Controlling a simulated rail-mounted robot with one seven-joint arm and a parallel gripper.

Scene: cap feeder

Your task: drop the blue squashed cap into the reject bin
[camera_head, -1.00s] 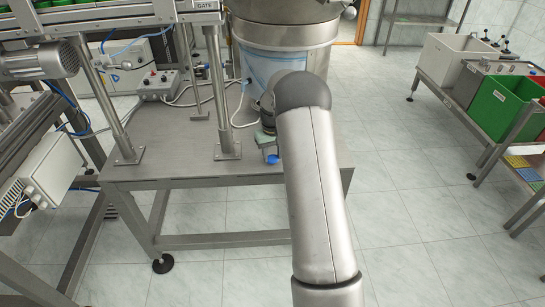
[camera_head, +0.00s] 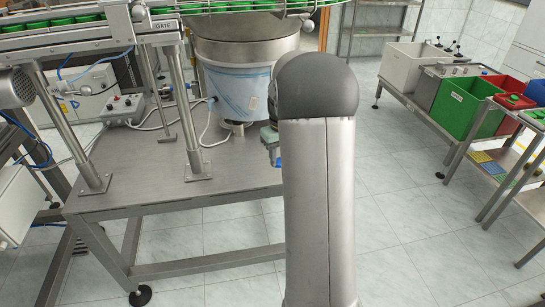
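The blue squashed cap (camera_head: 277,159) shows at the lower end of my gripper (camera_head: 272,146), just left of my arm. My gripper seems shut on it, holding it above the steel table. My arm hides part of the gripper and the cap, so the cap's shape is unclear. Several bins stand on a rack at the right. They include a red bin (camera_head: 497,80) behind a green bin (camera_head: 459,107) with a white label. I cannot read which one is the reject bin.
The steel table (camera_head: 232,184) carries conveyor posts, a control box (camera_head: 122,108) and a large feeder bowl (camera_head: 245,85). A grey bin (camera_head: 397,65) stands at the rack's far end. Green caps lie near the right edge. Open tiled floor (camera_head: 400,190) separates table and rack.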

